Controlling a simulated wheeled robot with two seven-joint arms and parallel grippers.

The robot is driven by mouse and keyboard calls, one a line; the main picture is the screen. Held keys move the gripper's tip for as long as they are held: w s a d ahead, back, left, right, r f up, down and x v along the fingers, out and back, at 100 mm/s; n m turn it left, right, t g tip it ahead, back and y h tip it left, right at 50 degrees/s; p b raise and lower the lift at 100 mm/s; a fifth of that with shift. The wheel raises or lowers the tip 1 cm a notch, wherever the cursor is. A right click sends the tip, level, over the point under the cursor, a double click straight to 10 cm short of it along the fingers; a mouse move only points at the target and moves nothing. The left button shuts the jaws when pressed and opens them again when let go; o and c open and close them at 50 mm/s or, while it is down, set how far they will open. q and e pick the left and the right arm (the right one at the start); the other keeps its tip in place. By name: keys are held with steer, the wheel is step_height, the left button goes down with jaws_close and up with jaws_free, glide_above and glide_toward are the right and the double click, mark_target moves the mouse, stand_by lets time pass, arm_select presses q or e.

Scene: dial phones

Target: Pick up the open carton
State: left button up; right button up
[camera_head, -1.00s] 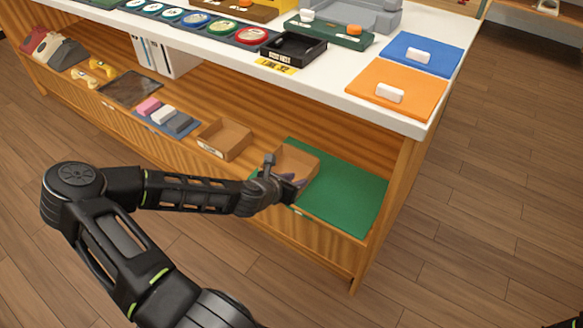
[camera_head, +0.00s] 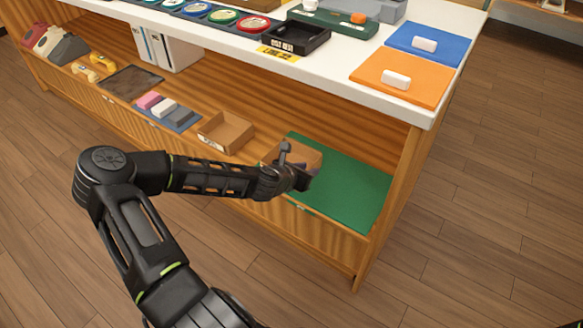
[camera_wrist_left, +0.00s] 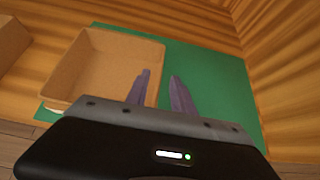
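The open carton (camera_head: 303,153) is a brown, open-topped box on the green mat (camera_head: 355,190) on the lower shelf. It also shows in the left wrist view (camera_wrist_left: 95,62). My left gripper (camera_head: 304,170) is at the carton's right side in the head view, hiding part of it. In the left wrist view its two purple fingers (camera_wrist_left: 162,90) are apart: the left one overlaps the carton near its right wall, the right one is over the mat. I cannot tell if either touches the carton.
A second brown box (camera_head: 226,131) sits left of the carton. A tray of pink, white and grey blocks (camera_head: 168,110) lies farther left. The white counter (camera_head: 335,75) overhangs the shelf, with orange (camera_head: 400,78) and blue (camera_head: 428,43) pads. The mat's right part is bare.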

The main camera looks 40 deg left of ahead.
arm_select(q)
steer(key=shift+x, duration=0.8)
jaws_close()
stand_by(1.2)
